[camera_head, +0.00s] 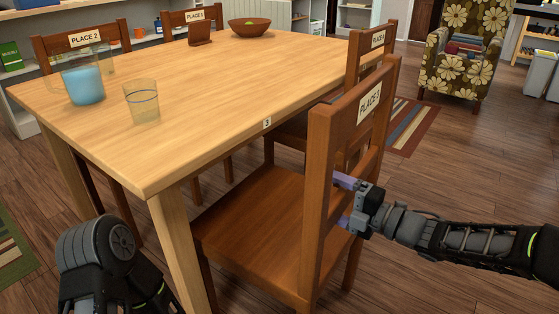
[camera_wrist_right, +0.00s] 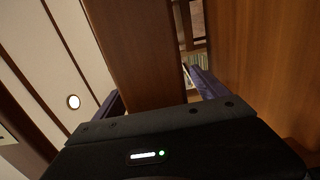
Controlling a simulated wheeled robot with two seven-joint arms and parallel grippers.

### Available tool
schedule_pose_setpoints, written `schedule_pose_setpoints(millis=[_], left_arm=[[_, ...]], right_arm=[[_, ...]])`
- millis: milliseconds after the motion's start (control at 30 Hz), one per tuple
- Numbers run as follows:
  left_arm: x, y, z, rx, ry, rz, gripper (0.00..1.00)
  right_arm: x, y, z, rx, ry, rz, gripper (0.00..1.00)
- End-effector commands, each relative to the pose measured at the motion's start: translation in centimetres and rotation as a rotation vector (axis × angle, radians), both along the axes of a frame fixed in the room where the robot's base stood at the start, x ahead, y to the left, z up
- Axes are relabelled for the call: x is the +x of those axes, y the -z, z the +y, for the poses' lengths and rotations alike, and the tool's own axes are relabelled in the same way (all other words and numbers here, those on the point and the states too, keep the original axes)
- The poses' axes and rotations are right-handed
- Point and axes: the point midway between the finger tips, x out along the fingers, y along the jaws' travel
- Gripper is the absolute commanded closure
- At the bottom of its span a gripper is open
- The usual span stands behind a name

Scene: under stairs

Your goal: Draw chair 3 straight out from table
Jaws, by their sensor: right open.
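A brown wooden chair (camera_head: 262,220) stands at the table's right side beside the edge tag "3" (camera_head: 267,123). Its seat is partly under the tabletop, and its tall back bears a PLACE label (camera_head: 369,101) whose number is hard to read. The wooden table (camera_head: 215,95) has a pale top. My right gripper (camera_head: 344,201) is at the chair's back from behind. In the right wrist view its open fingers (camera_wrist_right: 160,92) stand on either side of a wooden upright (camera_wrist_right: 140,50); contact cannot be told. My left arm shows at the lower left, with its gripper out of view.
A second chair (camera_head: 367,45) stands farther along the same side. A pitcher (camera_head: 84,84), a glass (camera_head: 142,101) and a bowl (camera_head: 249,27) are on the table. A flowered armchair (camera_head: 462,60) and striped rug (camera_head: 408,125) lie beyond.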

Motion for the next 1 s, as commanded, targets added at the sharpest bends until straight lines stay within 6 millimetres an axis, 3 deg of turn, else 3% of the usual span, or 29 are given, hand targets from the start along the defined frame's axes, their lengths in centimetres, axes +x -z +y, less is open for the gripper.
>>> schedule_pose_setpoints(millis=[433, 1000], left_arm=[[0.0, -0.2, 0.0, 0.000, 0.000, 0.000, 0.64], [0.0, -1.2, 0.0, 0.000, 0.000, 0.000, 0.64]], right_arm=[[-0.3, -0.2, -0.9, 0.000, 0.005, -0.001, 0.16], [-5.1, -0.3, -8.4, 0.001, 0.005, -0.002, 0.16]])
